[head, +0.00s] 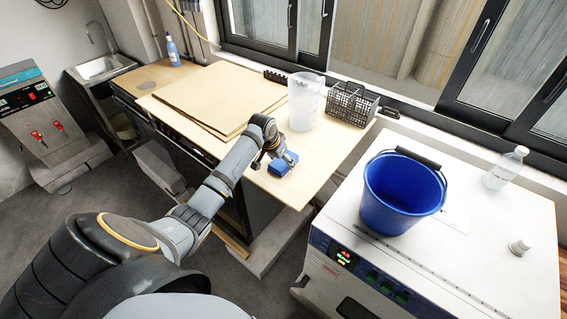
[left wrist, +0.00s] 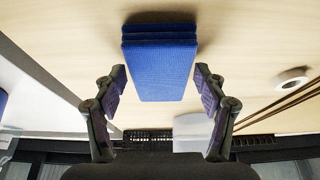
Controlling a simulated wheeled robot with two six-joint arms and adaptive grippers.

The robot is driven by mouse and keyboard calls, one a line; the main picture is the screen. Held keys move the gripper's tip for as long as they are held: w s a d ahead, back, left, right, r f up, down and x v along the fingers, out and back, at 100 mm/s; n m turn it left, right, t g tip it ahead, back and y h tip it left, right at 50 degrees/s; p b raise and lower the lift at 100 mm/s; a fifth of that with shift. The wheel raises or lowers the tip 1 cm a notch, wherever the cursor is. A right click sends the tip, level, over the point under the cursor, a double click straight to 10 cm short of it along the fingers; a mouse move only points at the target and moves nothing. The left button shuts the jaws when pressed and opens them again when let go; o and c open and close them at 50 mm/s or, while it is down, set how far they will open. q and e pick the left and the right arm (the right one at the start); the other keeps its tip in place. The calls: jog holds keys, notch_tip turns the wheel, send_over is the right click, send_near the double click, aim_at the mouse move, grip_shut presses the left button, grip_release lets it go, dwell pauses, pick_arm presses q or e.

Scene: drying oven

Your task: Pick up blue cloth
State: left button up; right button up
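The blue cloth (head: 279,169) is a folded stack lying on the light wooden table (head: 327,150) near its front edge. In the left wrist view the cloth (left wrist: 160,65) lies between the two fingers of my left gripper (left wrist: 160,78). A narrow gap shows on each side between the cloth and the fingertips, so the gripper is open around it. In the head view my left gripper (head: 279,156) is right over the cloth and partly covers it. My right gripper is in neither view.
A clear plastic jug (head: 305,103) and a dark wire basket (head: 352,104) stand behind the cloth. Brown sheets (head: 210,98) lie on the table to the left. A blue bucket (head: 400,195) stands on the white oven (head: 470,225) to the right.

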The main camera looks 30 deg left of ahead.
aim_at(282, 162)
pick_arm(q)
jog(key=c, duration=0.7)
jog(key=shift+o, duration=0.2)
jog(key=shift+w+r, duration=0.1)
jog(key=shift+r, duration=0.2)
notch_tip(282, 162, up, 3)
jog(key=shift+d+f+b, duration=0.1)
jog(key=shift+d+b, duration=0.05)
jog(key=shift+b, duration=0.85)
jog(key=s+d+r, duration=0.1)
jog(key=r, duration=0.1)
jog(key=s+d+r+b, duration=0.1)
jog(key=r, duration=0.1)
jog(key=shift+s+d+r, duration=0.1)
jog(key=shift+s+d, duration=0.25)
jog(key=s+d+r, duration=0.5)
jog(key=s+d, duration=0.2)
jog(key=shift+r+p, duration=0.2)
jog(key=shift+p, duration=0.25)
